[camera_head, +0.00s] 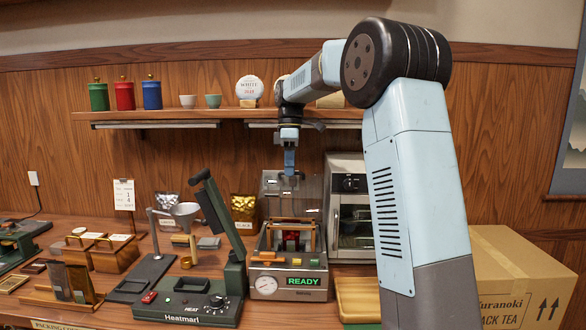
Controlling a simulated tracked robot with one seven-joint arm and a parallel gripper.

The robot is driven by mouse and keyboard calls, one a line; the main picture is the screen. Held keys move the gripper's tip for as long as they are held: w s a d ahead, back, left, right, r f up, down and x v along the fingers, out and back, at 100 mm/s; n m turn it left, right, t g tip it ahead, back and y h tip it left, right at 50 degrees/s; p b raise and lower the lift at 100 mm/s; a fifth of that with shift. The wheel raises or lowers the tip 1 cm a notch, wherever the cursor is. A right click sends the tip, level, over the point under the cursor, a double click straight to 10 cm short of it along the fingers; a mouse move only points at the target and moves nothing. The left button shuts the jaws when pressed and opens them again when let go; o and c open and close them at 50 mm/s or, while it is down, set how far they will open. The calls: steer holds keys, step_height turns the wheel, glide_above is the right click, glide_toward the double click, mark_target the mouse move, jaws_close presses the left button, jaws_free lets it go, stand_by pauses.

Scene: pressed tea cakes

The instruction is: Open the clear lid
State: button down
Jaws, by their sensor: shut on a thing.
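The clear lid (308,200) stands raised, close to upright, at the back of a press machine (318,263) on the counter. The press has a round gauge and a green READY display on its front. My gripper (289,174) points down at the lid's upper edge and is shut on the lid there. The fingertips are small in this view, so the exact grip point is hard to make out. Below the lid, a frame with orange-brown posts and a dark red part shows inside the press.
A heat sealer (190,302) with its dark green arm raised stands just left of the press. A small oven (350,225) is at the right, behind my arm. A cardboard box (515,275) sits at far right. A wall shelf (200,115) runs above the counter.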

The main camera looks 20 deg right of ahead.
steer(key=shift+w+d+f, duration=0.1)
steer(key=shift+d+f, duration=0.1)
steer(key=shift+f, duration=0.1)
steer(key=c, duration=1.6)
jaws_free()
steer(key=shift+c, duration=0.2)
steer(key=shift+o, duration=0.9)
steer(key=shift+w+f, duration=0.1)
steer(key=shift+w, duration=0.1)
steer(key=o, duration=0.3)
steer(key=shift+s+a, duration=0.1)
steer(key=shift+r, duration=0.2)
steer(key=shift+r, duration=0.15)
steer(key=v, duration=1.3)
steer(key=shift+r, duration=0.2)
steer(key=shift+c, duration=0.4)
